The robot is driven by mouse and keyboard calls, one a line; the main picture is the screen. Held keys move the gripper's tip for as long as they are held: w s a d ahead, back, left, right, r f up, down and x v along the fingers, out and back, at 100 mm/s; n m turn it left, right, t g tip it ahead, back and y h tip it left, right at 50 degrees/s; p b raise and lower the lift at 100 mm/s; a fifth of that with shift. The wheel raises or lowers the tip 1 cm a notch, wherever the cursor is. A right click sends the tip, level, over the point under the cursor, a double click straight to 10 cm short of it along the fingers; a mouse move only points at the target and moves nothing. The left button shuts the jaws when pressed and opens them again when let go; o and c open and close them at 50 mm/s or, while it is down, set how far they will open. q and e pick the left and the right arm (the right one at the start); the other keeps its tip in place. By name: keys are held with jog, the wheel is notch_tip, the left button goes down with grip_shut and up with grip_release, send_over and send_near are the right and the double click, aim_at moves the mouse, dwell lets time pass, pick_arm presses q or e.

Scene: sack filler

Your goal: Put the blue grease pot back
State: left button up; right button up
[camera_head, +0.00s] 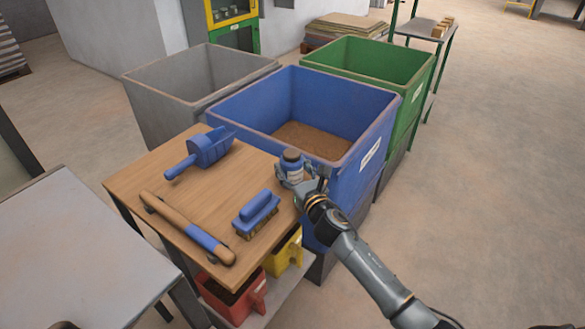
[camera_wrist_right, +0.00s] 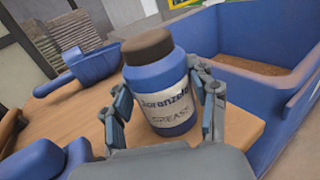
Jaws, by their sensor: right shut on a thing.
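The blue grease pot (camera_head: 292,165) has a dark brown lid and a white label. My right gripper (camera_head: 299,179) is shut on it, over the right edge of the wooden table near the blue bin. In the right wrist view the pot (camera_wrist_right: 158,85) stands upright between the two fingers of the right gripper (camera_wrist_right: 162,110), its label facing the camera. I cannot tell whether the pot's base touches the table top. The wooden table (camera_head: 180,200) is the surface beside it. My left gripper is not in view.
On the table are a blue scoop (camera_head: 205,150), a blue brush (camera_head: 256,212) and a wooden roller-like bar with a blue band (camera_head: 187,228). The blue bin (camera_head: 345,110) with brown material adjoins the table. Red (camera_head: 232,300) and yellow (camera_head: 285,252) small bins are below. The table's middle is clear.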

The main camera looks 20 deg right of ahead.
jog(key=o, duration=1.4)
jog(key=shift+f, duration=0.1)
jog(key=shift+r, duration=0.2)
jog(key=s, duration=0.4)
jog(key=s+d, duration=0.1)
jog(key=s, duration=0.7)
jog(key=shift+d, duration=0.15)
